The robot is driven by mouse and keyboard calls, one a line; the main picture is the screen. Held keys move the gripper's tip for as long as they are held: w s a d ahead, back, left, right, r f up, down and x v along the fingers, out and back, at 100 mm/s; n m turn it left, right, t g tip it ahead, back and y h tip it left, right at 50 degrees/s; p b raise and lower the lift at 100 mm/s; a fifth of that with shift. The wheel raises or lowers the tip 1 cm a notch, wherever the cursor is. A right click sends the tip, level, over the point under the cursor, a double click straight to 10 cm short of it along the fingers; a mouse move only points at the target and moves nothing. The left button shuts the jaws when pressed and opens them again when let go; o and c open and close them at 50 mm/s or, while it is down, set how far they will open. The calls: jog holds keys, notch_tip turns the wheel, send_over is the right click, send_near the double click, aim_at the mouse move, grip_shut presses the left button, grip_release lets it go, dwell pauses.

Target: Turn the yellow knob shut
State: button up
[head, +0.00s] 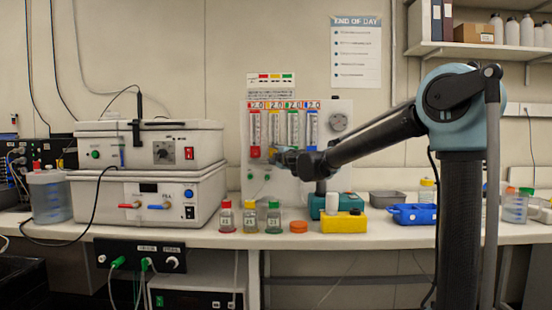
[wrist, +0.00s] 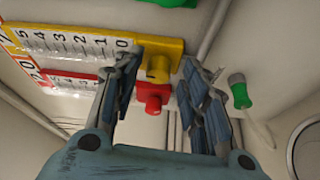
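The yellow knob (wrist: 158,66) sits at the 0 end of the yellow-framed flow scale (wrist: 75,42) in the wrist view. My gripper (wrist: 163,80) is open, with one finger to the left of the yellow knob and the other to its right. I see a gap on the right side; whether the left finger touches the knob I cannot tell. A red knob (wrist: 153,96) on the neighbouring red scale also shows between the fingers. In the head view my gripper (head: 290,158) is at the lower part of the flowmeter panel (head: 258,183), and the yellow knob is hard to make out there.
Green and blue flowmeters (head: 312,126) stand right of the yellow one. A green fitting (wrist: 238,92) sits right of my fingers. Several small bottles (head: 250,217), an orange lid (head: 299,227) and a yellow block (head: 343,222) stand on the bench below.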

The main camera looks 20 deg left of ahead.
jog(key=shift+m+t, duration=0.5)
jog(key=shift+m, duration=0.6)
